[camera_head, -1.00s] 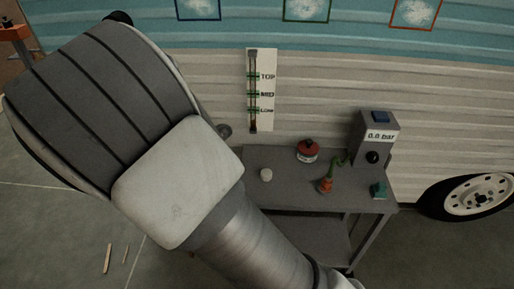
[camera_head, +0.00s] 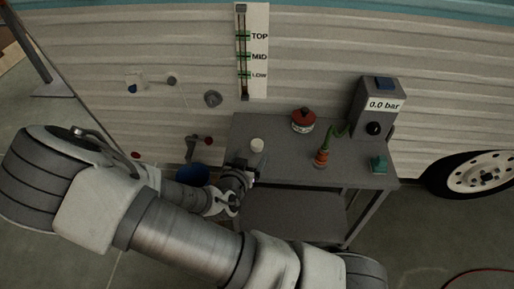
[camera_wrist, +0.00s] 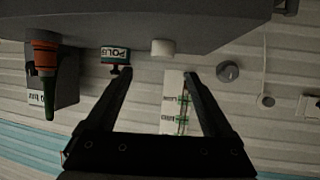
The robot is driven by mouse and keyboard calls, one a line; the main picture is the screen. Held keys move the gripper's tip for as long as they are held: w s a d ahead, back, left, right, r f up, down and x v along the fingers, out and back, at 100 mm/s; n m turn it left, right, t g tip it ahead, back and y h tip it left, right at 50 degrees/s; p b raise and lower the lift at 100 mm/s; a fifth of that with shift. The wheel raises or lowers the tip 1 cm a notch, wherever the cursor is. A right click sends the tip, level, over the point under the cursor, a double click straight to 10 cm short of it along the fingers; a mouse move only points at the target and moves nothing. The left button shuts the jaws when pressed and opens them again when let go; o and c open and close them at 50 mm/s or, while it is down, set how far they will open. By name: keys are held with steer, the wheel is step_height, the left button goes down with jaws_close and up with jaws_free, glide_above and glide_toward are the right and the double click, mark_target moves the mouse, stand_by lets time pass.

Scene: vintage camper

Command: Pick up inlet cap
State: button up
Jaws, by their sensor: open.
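A small white round cap (camera_head: 257,145), which looks like the inlet cap, stands on the left end of the grey table (camera_head: 285,165). The cap also shows in the wrist view (camera_wrist: 162,47), at the edge of the tabletop. My gripper (camera_head: 251,164) is at the table's front left edge, just in front of the cap. In the wrist view my gripper (camera_wrist: 160,73) is open and empty, and the cap appears beyond its fingertips, between them. No contact with the cap shows.
A grey round wall fitting (camera_head: 212,99) and a level strip (camera_head: 252,50) are behind. A blue bucket (camera_head: 193,174) is left of the table.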

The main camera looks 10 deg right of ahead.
mark_target(256, 145)
steer(key=x, duration=0.4)
steer(key=shift+w+d+f+b, duration=0.1)
steer(key=shift+w+b, duration=0.15)
steer(key=shift+b, duration=0.1)
steer(key=b+x, duration=0.1)
steer(key=x, duration=0.4)
steer(key=shift+f, duration=0.2)
jaws_close()
